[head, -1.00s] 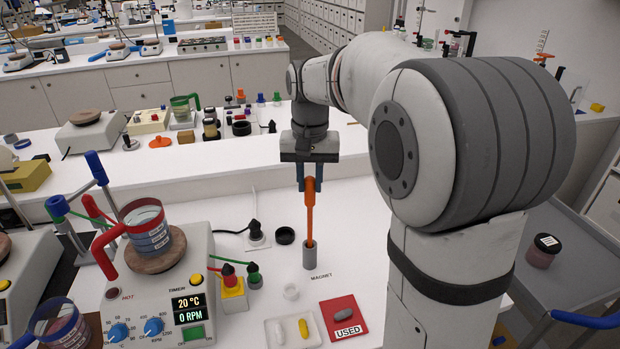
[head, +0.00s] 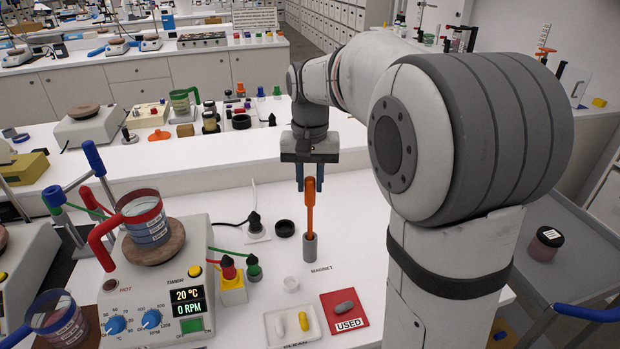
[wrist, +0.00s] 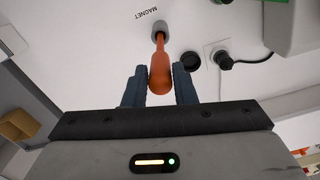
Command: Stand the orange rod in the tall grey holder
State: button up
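The orange rod (head: 310,212) stands upright with its lower end inside the tall grey holder (head: 310,247), on the white bench by the MAGNET label. My gripper (head: 310,186) is above the holder, with its two blue fingers on either side of the rod's upper end. In the wrist view my gripper (wrist: 160,90) has the thick end of the rod (wrist: 160,75) between its fingers, with narrow gaps beside it, so it looks open. The holder (wrist: 159,27) shows at the rod's far end. How deep the rod sits is hidden.
A hotplate (head: 165,270) with a beaker stands to the left. Bench right of the holder is clear.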

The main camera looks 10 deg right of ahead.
jog(key=o, duration=0.5)
jog(key=shift+c, duration=0.2)
jog(key=shift+r, duration=0.15)
notch_tip(320, 180, up, 8)
jog(key=shift+f, duration=0.15)
jog(key=s+f+n+t, duration=0.1)
jog(key=s+f, duration=0.5)
jog(key=s, duration=0.4)
jog(key=s+f+n+t, duration=0.2)
jog(key=s+f, duration=0.5)
jog(key=s, duration=0.3)
jog(key=shift+s+d, duration=0.4)
